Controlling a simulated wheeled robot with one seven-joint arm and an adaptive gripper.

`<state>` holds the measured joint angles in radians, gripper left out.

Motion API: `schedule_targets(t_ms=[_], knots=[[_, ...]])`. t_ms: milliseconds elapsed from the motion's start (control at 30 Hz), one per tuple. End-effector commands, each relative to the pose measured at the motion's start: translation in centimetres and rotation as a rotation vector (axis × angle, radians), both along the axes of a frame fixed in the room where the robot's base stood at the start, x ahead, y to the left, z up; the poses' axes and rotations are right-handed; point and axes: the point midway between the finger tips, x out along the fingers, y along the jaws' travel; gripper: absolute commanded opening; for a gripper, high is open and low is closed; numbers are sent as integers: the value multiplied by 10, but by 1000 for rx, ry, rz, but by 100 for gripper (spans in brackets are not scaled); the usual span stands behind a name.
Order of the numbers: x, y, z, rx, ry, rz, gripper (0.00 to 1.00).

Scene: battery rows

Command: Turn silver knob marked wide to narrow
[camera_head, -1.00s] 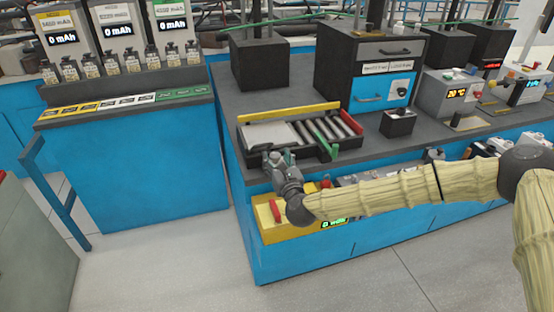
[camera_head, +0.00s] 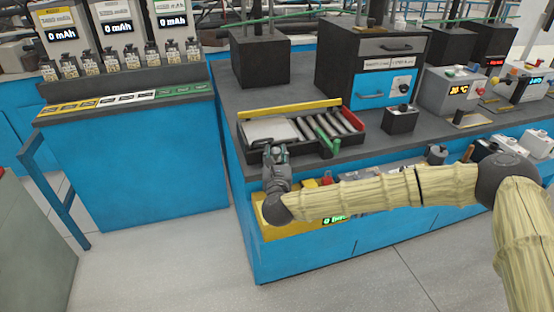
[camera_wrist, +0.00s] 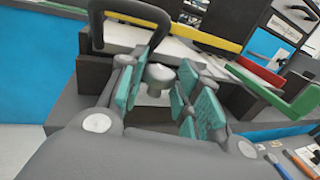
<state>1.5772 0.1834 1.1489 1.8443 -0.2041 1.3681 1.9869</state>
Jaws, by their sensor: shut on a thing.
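The silver knob (camera_wrist: 158,76) shows in the wrist view as a small pale round cap on a short stem. It stands at the front of a dark roller tray (camera_head: 262,155). My gripper (camera_wrist: 160,92) has its teal pads on either side of the knob and is shut on it. In the head view my gripper (camera_head: 276,152) is at the tray's front left edge, where it hides the knob. No wide or narrow marking is readable.
The tray has a yellow rear rail (camera_head: 290,109), a red side (camera_head: 352,119) and a green lever (camera_head: 331,145) right of my gripper. A small black box (camera_head: 400,119) stands farther right. A yellow unit (camera_head: 267,216) sits below my wrist. Floor in front is clear.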

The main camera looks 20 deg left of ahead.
Motion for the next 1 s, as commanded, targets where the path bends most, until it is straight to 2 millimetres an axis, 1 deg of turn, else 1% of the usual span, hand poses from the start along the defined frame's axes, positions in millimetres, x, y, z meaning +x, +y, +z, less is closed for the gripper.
schedule_targets(t_ms=[100, 233, 633, 667, 733, 767, 1000], knots=[[0, 2, -2, 2, 0, -71, 9], [0, 2, -1, 0, -1, -123, 9], [0, 2, 1, -1, 1, -145, 9], [0, 2, 1, -1, 1, -145, 37], [0, 2, 1, -1, 1, -144, 49], [0, 2, 1, -1, 1, -144, 53], [-1, 2, 0, -1, 1, -143, 53]])
